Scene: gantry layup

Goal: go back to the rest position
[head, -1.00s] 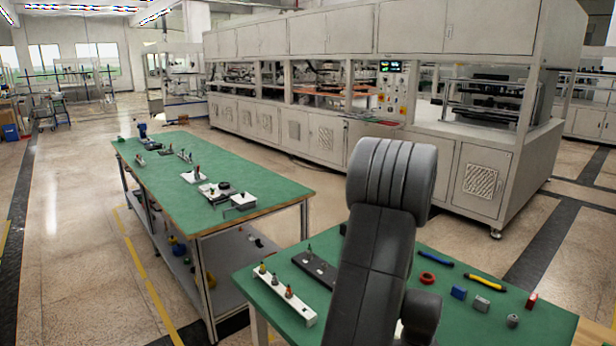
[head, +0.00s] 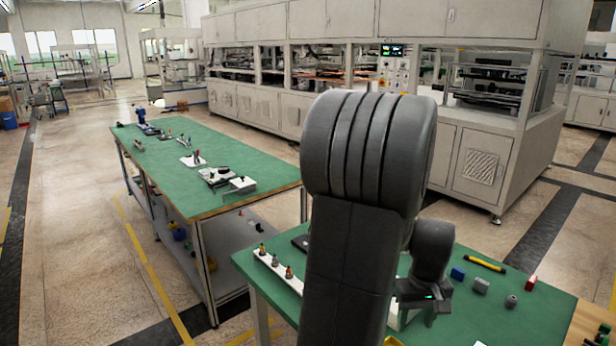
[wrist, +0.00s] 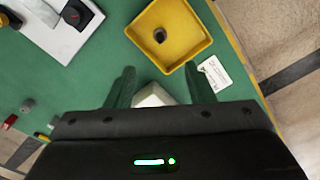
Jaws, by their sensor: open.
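My gripper (wrist: 159,72) is open, its two dark green-tinted fingers apart in the wrist view. A whitish object (wrist: 152,97) shows between the finger bases, partly hidden by the gripper body; I cannot tell whether it touches them. In the head view my arm rises tall in the foreground, and my wrist with its small cyan light is low over the near green table (head: 540,310). The fingers are hard to make out there.
A yellow square tray (wrist: 170,35) with a small dark part lies beside a printed label (wrist: 213,75). A white rack (head: 277,270), blue block (head: 458,273), grey block (head: 481,286) and yellow-handled tool (head: 485,264) are on the near table. A longer green table (head: 200,165) stands left.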

